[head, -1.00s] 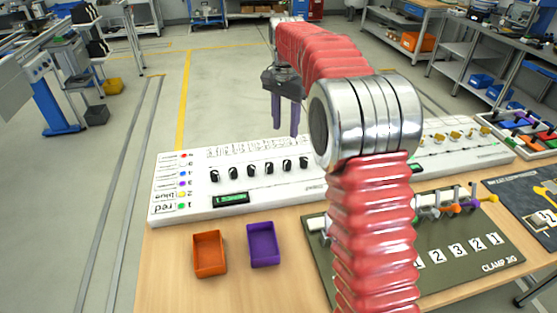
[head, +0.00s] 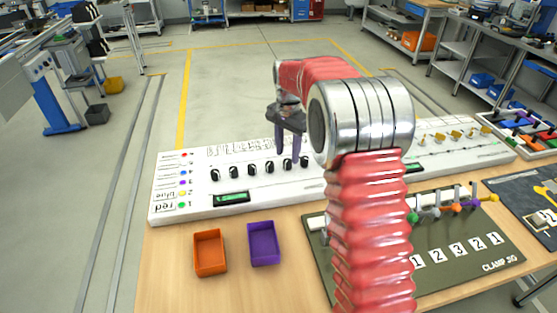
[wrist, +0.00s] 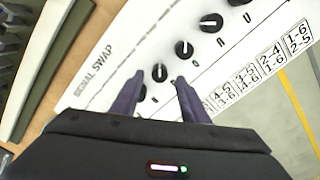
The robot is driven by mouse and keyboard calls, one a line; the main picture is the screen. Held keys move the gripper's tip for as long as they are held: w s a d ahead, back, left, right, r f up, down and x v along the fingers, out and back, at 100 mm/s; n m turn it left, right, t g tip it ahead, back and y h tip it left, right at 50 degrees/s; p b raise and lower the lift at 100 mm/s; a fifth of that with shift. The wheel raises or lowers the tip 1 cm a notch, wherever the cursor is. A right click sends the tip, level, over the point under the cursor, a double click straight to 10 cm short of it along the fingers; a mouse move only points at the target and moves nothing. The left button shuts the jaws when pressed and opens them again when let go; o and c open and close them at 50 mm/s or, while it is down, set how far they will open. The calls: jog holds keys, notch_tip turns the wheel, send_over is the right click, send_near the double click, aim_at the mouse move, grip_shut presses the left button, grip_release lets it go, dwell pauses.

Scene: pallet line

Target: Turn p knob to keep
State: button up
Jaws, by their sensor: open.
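A row of black knobs with white marks sits on the white panel (head: 170,207). My gripper (head: 288,151) hangs over the right end of this row in the head view, fingers pointing down. In the wrist view its two purple fingers (wrist: 159,77) are apart, with one black knob (wrist: 160,72) showing between their tips. I cannot tell whether they touch it. Another knob (wrist: 184,48) and several more run up to the right. One knob is partly hidden by the left finger. Letters stand beside the knobs, but I cannot read which one is p.
The panel carries "SIGNAL SWAP" lettering, number-pair labels (wrist: 270,58) and a small green display (head: 231,198). An orange bin (head: 209,270) and a purple bin (head: 263,259) stand in front. A clamp jig board (head: 470,262) lies to the right.

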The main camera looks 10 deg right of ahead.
aim_at(287, 161)
jog(key=shift+f, duration=1.65)
jog(key=shift+c, duration=0.5)
